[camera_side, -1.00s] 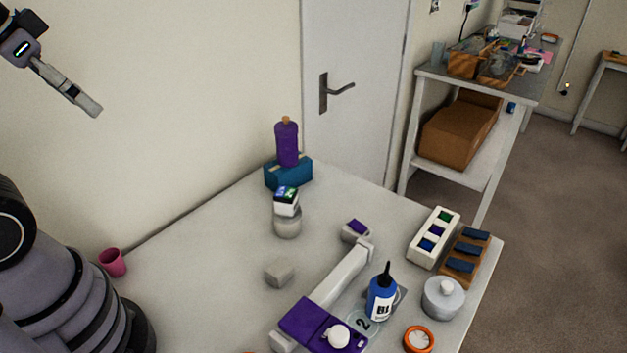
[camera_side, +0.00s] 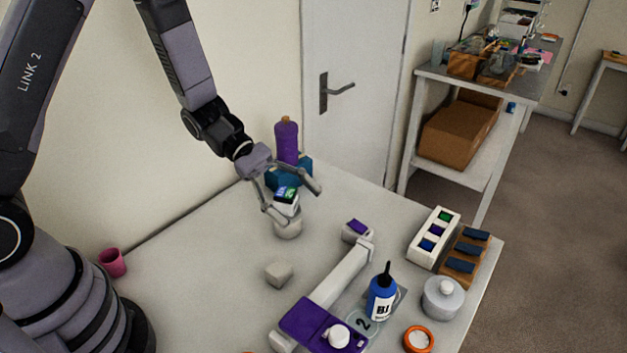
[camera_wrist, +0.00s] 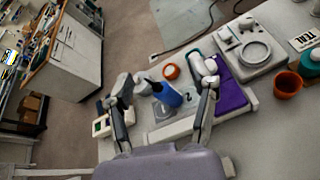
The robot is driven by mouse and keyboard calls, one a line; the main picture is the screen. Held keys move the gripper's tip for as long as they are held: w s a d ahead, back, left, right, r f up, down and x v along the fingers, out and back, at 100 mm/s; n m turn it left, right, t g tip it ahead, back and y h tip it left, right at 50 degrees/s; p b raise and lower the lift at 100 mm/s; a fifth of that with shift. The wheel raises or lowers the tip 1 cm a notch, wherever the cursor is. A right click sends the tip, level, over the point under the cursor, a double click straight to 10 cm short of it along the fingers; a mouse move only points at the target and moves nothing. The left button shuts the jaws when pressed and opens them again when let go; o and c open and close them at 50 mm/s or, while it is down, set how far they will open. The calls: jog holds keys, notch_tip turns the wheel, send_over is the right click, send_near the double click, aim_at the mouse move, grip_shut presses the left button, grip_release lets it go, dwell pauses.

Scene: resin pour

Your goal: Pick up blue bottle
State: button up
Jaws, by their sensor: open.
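The blue bottle (camera_side: 381,299) with a dark pointed nozzle and a white label stands upright near the front of the table in the side view. In the wrist view the blue bottle (camera_wrist: 168,95) shows beyond and between my spread fingers. My gripper (camera_side: 292,200) is open and empty in the side view. It appears above the table near the grey jar, back and left of the bottle and apart from it. In the wrist view my gripper (camera_wrist: 163,84) has both fingers apart, with the bottle in the gap between them in the picture.
A purple tray (camera_side: 310,322) and a grey bar lie left of the bottle. A grey lidded pot (camera_side: 443,297), an orange ring (camera_side: 419,340) and a white rack (camera_side: 434,237) are to its right. A purple bottle (camera_side: 286,141) stands at the back. A grey block (camera_side: 279,273) sits mid-table.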

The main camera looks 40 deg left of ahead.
aim_at(378, 277)
jog(key=w+f+n+t, duration=0.45)
jog(key=f+n, duration=0.25)
jog(key=f, duration=0.6)
jog(key=shift+g+y, duration=0.25)
jog(key=shift+y, duration=0.15)
jog(key=shift+r+x, duration=0.2)
jog(key=shift+x, duration=3.15)
jog(key=shift+r+x, duration=0.2)
jog(key=shift+x, duration=3.15)
jog(key=shift+w+d, duration=0.15)
jog(key=shift+c, duration=0.3)
grip_shut()
